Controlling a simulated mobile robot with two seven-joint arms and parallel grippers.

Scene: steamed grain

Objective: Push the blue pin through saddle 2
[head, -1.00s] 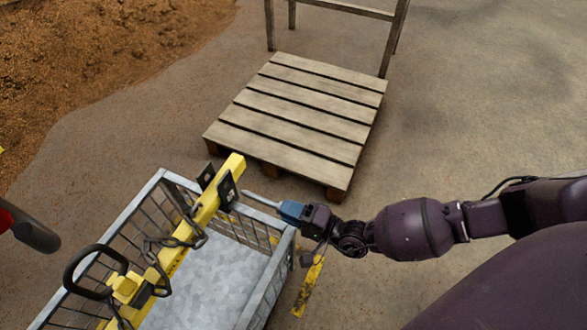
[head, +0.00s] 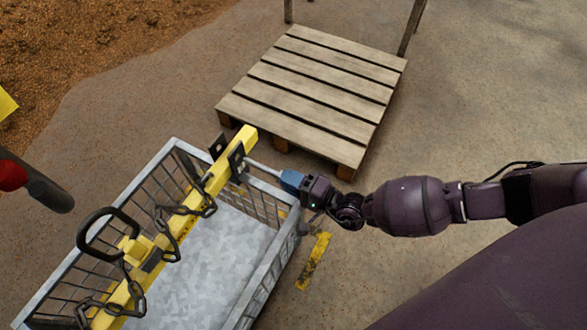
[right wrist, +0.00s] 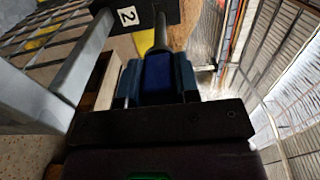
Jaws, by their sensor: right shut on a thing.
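My right gripper (head: 303,187) is shut on the blue handle of the blue pin (head: 291,180). The pin's grey shaft points left toward saddle 2 (head: 237,161), a pair of black plates on either side of the yellow beam's far end. The shaft's tip meets the near plate; I cannot tell whether it is inside the hole. In the right wrist view the blue pin (right wrist: 158,76) runs straight ahead to the black plate of saddle 2 (right wrist: 127,16), which bears a white "2" label. The shaft's end is lost against the dark plate. My left gripper is out of view.
The yellow beam (head: 205,178) lies over a grey wire-sided crate (head: 268,259), with a black ring and chains on it. A wooden pallet platform (head: 318,92) stands behind. A dark, red-ended object (head: 38,186) shows at left. The floor at right is open.

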